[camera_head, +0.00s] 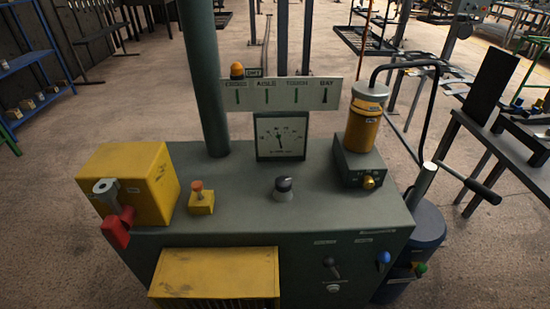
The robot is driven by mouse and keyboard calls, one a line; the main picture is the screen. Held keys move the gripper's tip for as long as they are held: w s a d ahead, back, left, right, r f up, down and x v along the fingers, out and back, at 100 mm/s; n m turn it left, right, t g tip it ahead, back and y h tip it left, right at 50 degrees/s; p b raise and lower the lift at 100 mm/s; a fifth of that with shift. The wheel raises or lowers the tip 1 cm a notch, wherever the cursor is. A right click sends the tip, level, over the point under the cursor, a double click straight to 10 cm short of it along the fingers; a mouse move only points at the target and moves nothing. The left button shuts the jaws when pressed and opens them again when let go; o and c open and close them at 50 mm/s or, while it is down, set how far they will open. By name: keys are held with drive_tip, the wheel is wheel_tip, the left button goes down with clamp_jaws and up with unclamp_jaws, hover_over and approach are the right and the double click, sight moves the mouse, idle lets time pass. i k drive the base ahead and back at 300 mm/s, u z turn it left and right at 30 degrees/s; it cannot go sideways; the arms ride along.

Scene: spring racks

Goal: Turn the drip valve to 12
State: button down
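No label that reads as drip valve is legible. An amber cylinder with a grey cap (363,115) stands upright on a small dark box (358,163) at the right of the green machine top. A yellow knob (369,182) sits on that box's front; its setting is too small to read. A dark-topped round knob (284,188) stands mid-top. Behind it is a white dial gauge (281,137); its needle points roughly upward and its numbers cannot be read. My gripper is not in view.
The machine top (240,210) has a yellow box (135,180) with a red handle (117,228) at left and an orange button on a yellow base (201,202). A green column (204,80) rises behind. A black lever (467,182) juts out at right. The front top is clear.

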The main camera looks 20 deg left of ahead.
sight(367, 181)
drive_tip(key=k, duration=1)
drive_tip(key=u, duration=1.55)
drive_tip(key=i, duration=0.4)
drive_tip(key=z, duration=0.85)
